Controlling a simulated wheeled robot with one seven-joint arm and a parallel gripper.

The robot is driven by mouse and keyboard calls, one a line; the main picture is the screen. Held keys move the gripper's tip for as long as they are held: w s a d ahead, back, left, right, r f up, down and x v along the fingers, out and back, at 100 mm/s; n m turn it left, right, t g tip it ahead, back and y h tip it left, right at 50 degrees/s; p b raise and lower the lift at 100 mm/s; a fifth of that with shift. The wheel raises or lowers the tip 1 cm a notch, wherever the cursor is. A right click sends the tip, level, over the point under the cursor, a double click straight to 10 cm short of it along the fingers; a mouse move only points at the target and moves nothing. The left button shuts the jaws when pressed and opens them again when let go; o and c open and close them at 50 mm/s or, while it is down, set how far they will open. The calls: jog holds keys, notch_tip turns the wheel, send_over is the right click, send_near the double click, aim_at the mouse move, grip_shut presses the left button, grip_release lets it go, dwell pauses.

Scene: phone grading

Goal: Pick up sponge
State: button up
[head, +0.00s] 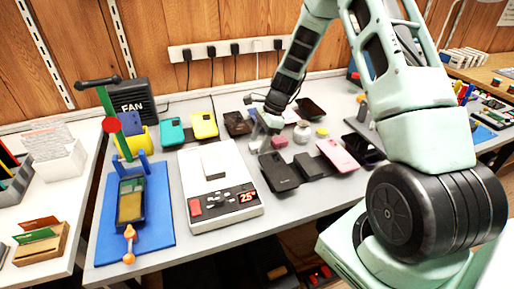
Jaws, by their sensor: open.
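My gripper (264,128) is low over the middle of the grey table, with its fingers pointing down; it is open. A small pink object (279,142) sits just to the right of the fingers, and it may be the sponge, but it is too small to be sure. I cannot tell whether the fingers touch it. A small jar (302,132) and a small yellow-topped item (322,132) stand to its right.
Several phones lie around the gripper, including a black one (279,171) in front and a pink one (338,155) at right. A white device with a red display (222,190) and a blue mat (152,238) with a clamp fill the left. A power strip (228,48) runs along the wall.

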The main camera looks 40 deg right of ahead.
aim_at(259, 144)
jog(key=shift+a+f, duration=0.2)
jog(key=shift+f, duration=0.2)
jog(key=shift+c, duration=0.4)
jog(key=c, duration=1)
jog(key=shift+c, duration=0.2)
notch_tip(259, 144, up, 10)
jog(key=o, duration=0.5)
jog(key=shift+c, duration=0.2)
jog(key=c, duration=0.3)
